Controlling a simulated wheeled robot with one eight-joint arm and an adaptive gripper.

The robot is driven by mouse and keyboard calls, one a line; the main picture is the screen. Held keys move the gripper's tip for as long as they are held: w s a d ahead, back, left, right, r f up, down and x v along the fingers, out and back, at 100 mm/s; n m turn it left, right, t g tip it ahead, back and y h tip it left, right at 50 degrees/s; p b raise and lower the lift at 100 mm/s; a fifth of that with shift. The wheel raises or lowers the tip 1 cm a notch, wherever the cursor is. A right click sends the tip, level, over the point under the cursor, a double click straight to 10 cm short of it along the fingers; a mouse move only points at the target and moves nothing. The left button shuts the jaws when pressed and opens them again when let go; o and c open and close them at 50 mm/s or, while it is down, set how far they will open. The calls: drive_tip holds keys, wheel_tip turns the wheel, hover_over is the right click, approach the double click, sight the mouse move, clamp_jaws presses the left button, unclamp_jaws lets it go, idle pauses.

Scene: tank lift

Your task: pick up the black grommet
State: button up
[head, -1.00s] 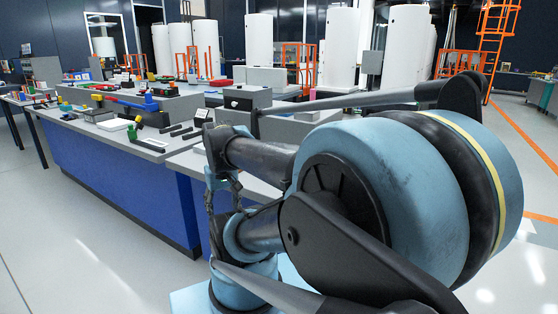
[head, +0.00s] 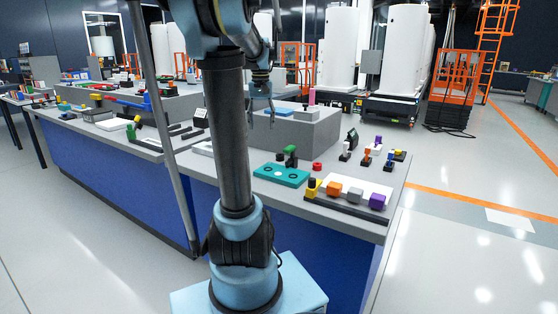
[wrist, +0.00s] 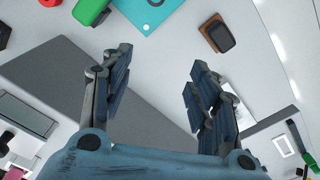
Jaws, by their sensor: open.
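My gripper (head: 261,122) is open and empty, pointing down near the left part of a raised grey box on the bench. In the wrist view its fingers (wrist: 161,62) are spread, with nothing between them but grey surface. A teal plate (head: 282,175) with round ring marks lies on the bench in front of the box; its edge shows at the top of the wrist view (wrist: 150,20). A small dark ring on it (wrist: 155,3) is cut by the frame edge. I cannot tell whether this is the black grommet. A black-topped brown piece (wrist: 218,36) lies beside the plate.
A green piece (head: 291,155) stands behind the plate, with a red ring (head: 317,167) to its right. Coloured blocks, including an orange one (head: 334,188), stand at the front edge. The raised grey box (head: 312,134) rises behind.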

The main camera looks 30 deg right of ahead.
drive_tip(key=r+m, duration=0.1)
hover_over(280, 155)
drive_tip(key=f, duration=1)
drive_tip(key=shift+w+d+f, duration=0.2)
drive_tip(key=shift+w+f, duration=0.05)
drive_tip(key=shift+f, duration=0.15)
drive_tip(key=shift+s+a+f, duration=0.1)
drive_tip(key=shift+a+f, duration=0.05)
drive_tip(key=shift+f, duration=3.05)
drive_tip(key=c, duration=1)
